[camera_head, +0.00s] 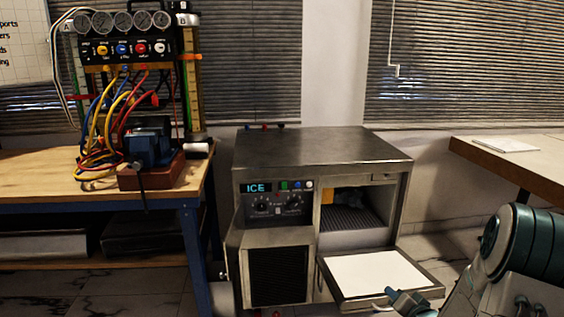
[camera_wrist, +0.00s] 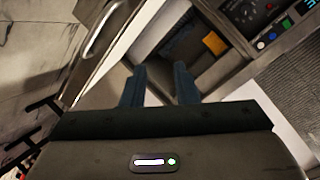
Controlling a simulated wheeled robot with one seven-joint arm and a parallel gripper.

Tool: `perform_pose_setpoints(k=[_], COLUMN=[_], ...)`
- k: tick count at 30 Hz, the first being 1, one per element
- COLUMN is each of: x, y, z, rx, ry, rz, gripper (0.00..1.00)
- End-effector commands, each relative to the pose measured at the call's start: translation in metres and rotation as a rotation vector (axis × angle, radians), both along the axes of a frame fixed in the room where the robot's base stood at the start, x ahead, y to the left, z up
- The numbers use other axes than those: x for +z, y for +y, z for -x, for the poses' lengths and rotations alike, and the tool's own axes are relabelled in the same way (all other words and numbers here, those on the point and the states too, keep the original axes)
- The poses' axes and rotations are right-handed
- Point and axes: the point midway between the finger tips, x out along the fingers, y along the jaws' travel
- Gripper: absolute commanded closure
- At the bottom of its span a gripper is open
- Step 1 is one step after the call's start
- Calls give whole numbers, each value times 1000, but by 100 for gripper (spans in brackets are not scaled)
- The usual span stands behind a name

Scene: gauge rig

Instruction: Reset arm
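My arm reaches in from the lower right of the head view, and my gripper (camera_head: 405,298) is at the front edge of the ice machine's lowered door (camera_head: 372,272). In the wrist view my gripper (camera_wrist: 158,82) has its two blue fingers apart with nothing between them. The metal ice machine (camera_head: 320,146) stands in the middle, its display reading ICE. Its compartment (camera_head: 352,215) is open, with a dark ribbed inside and an orange piece (camera_wrist: 213,43). The door handle (camera_wrist: 104,30) lies ahead and left of the fingers in the wrist view. I cannot tell whether the gripper touches the door.
A wooden workbench (camera_head: 40,168) at left holds a gauge panel (camera_head: 122,48), coloured hoses and a blue vise (camera_head: 150,148) on a red-brown block. A table (camera_head: 520,160) with a paper stands at right. Some marble floor (camera_head: 140,290) is free at lower left.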

Motion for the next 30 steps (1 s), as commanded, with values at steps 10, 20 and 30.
perform_pose_setpoints(k=[10,20,30], x=[159,292,392], y=[31,82,148], z=[29,113,227], rx=[12,110,374], ry=[313,597,813], rz=[407,577,585], gripper=[73,73,73])
